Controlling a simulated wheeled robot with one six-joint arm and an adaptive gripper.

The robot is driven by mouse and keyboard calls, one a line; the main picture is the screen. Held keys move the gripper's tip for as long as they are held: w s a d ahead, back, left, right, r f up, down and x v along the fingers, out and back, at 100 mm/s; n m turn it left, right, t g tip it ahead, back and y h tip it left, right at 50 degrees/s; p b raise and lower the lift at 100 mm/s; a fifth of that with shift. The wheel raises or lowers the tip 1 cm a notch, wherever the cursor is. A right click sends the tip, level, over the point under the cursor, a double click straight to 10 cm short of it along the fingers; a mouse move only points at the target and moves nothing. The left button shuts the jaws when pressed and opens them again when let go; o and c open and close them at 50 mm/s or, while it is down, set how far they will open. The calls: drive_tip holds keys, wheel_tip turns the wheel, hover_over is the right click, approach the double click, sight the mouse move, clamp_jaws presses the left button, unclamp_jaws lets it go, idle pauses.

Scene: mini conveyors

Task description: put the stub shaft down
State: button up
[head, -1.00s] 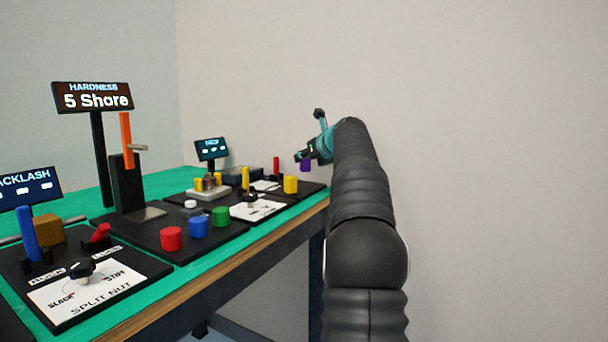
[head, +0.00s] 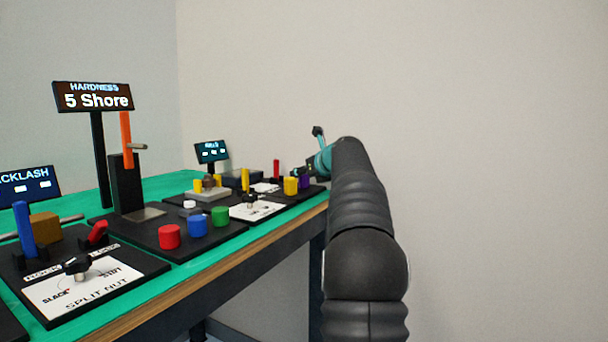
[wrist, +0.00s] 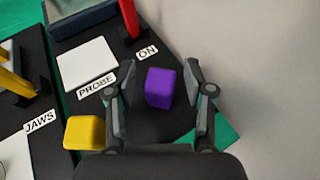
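The purple block, which I take to be the stub shaft (wrist: 160,88), stands on the black panel in the wrist view, between my two fingers. A thin gap shows on each side of it, so my gripper (wrist: 161,85) looks open around it and not clamped. In the head view the purple block (head: 304,182) shows low at the panel's far right end, just right of a yellow block (head: 290,186). My gripper (head: 312,172) is small there and partly hidden by my arm.
The yellow block (wrist: 84,132) stands left of my left finger. A white plate (wrist: 86,66), a PROBE label (wrist: 97,85) and a red lever (wrist: 130,18) lie beyond. The green table edge and wall are close on the right.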

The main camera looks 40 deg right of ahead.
drive_tip(key=shift+s+r, duration=0.1)
drive_tip(key=shift+r, duration=0.1)
drive_tip(key=v, duration=1.1)
drive_tip(key=shift+s, duration=0.35)
drive_tip(key=shift+a+r, duration=0.1)
drive_tip(key=shift+a, duration=0.05)
